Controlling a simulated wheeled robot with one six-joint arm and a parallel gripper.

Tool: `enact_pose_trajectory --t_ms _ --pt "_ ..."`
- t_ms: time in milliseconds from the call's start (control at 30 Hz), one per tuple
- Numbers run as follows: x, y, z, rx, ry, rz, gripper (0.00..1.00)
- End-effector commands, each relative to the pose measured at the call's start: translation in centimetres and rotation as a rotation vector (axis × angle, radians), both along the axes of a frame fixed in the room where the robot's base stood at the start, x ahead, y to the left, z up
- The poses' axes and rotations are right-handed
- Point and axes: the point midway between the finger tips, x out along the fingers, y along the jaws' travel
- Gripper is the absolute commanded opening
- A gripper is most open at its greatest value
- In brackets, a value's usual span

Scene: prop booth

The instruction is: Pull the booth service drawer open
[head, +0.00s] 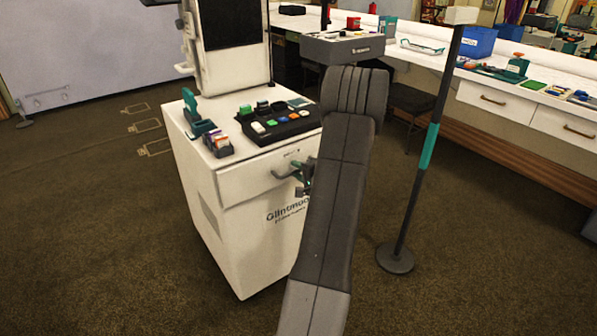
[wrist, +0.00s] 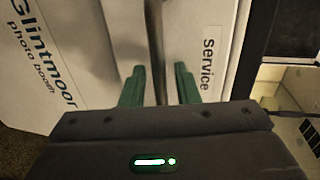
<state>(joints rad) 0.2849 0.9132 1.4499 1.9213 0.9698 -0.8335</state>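The booth service drawer (head: 245,182) is in the upper front of the white photo booth cabinet (head: 225,240), and looks closed in the head view. Its bar handle (head: 279,175) is partly hidden by my gripper (head: 303,174). In the wrist view the handle (wrist: 155,35) runs between the two green fingertips of my gripper (wrist: 160,78), in front of the drawer face (wrist: 185,35) with its "service" label. Gaps show between the bar and the fingers, wider on the right, so the gripper looks open around the handle. Whether either finger touches it is unclear.
A post with a round base (head: 395,258) stands to the right of my arm. A long white counter (head: 515,95) lies behind. The floor (head: 120,240) left of the cabinet is clear.

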Motion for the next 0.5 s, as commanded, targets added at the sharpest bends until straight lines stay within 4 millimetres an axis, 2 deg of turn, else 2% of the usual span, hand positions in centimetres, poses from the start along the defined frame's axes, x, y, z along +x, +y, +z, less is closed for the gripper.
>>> enact_pose_trajectory --t_ms 33,133,500 --pt "-0.01 -0.01 0.0 0.0 0.0 0.0 0.21" --pt "-0.02 0.0 0.01 0.0 0.0 0.0 0.01" --pt "-0.48 -0.33 -0.14 0.0 0.0 0.0 0.0"
